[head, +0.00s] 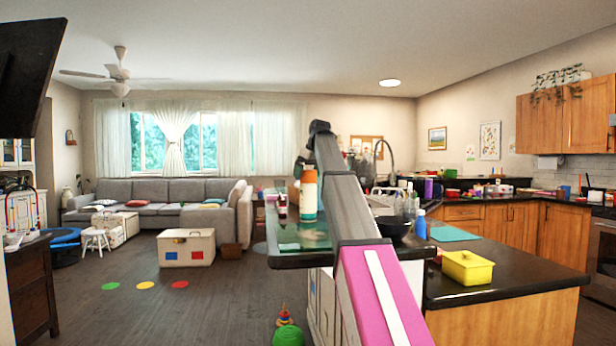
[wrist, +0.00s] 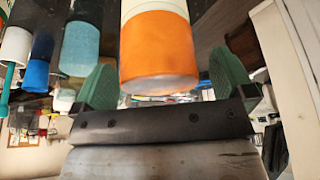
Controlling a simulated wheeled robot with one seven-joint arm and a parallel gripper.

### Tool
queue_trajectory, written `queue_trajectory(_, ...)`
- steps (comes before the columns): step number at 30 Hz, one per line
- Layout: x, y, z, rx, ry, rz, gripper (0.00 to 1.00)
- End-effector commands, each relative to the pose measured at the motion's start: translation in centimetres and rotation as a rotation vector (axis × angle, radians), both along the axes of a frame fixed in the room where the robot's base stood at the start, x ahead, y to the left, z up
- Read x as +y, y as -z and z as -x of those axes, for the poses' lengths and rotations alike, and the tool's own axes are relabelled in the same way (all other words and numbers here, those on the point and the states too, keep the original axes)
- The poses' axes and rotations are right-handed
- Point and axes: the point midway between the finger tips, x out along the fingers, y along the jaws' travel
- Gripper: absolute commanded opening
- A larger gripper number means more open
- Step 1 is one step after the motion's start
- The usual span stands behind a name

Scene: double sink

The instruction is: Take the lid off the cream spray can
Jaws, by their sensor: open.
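The cream spray can (head: 309,200) stands upright on the dark counter, with an orange lid (head: 309,177) on top and a teal band near its base. In the wrist view the picture is turned over: the orange lid (wrist: 160,55) hangs at top centre with a strip of the cream body (wrist: 140,8) above it. My gripper (wrist: 164,82) is open, its green fingers left and right of the lid with gaps on both sides. I cannot tell how deep the lid is between them. In the head view my arm mostly hides the gripper.
A small red bottle (head: 282,206) stands left of the can on the glossy counter (head: 300,258). In the wrist view a teal cylinder (wrist: 80,50) and a blue one (wrist: 40,62) are close on the left. A yellow tub (head: 467,267) sits on the right counter.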

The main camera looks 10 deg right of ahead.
Motion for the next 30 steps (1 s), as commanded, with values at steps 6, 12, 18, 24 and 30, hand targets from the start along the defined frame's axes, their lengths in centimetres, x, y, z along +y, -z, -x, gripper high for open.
queue_trajectory(6, 0.3, 1.4, -0.4, 0.001, 0.000, 0.001, 1.00)
queue_trajectory(12, 0.3, 1.3, -0.4, 0.001, 0.000, 0.001, 0.77)
queue_trajectory(18, 0.3, 1.3, -0.4, 0.001, 0.000, 0.001, 0.48)
queue_trajectory(24, 0.3, 1.3, -0.4, 0.000, 0.000, 0.000, 0.48)
queue_trajectory(30, 0.3, 0.2, -0.5, -0.001, 0.000, 0.001, 0.48)
